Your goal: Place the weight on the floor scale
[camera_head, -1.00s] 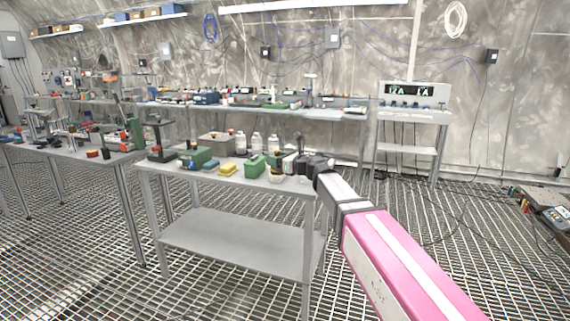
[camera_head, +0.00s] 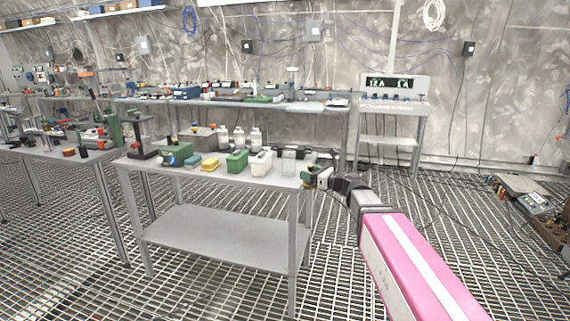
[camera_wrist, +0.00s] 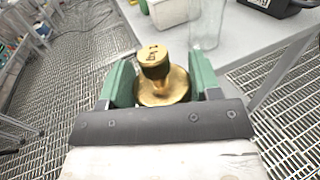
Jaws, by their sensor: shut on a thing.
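My gripper (camera_head: 312,179) is at the right end of the near grey table, around tabletop height. In the wrist view its two green fingers (camera_wrist: 162,84) are shut on a brass weight (camera_wrist: 163,88), which has a knob on a wide round body. The weight is hard to make out in the head view. The floor scale (camera_head: 520,186) lies at the far right on the grating floor, with a grey display unit (camera_head: 536,203) in front of it. It is well apart from my gripper.
The near table (camera_head: 215,251) holds a white tub (camera_head: 260,164), a green block (camera_head: 237,161), a yellow sponge (camera_head: 210,164) and several bottles. A stand with a lit display (camera_head: 394,83) is at the back. Open grating floor lies between table and scale. A brown box (camera_head: 555,234) sits at the right edge.

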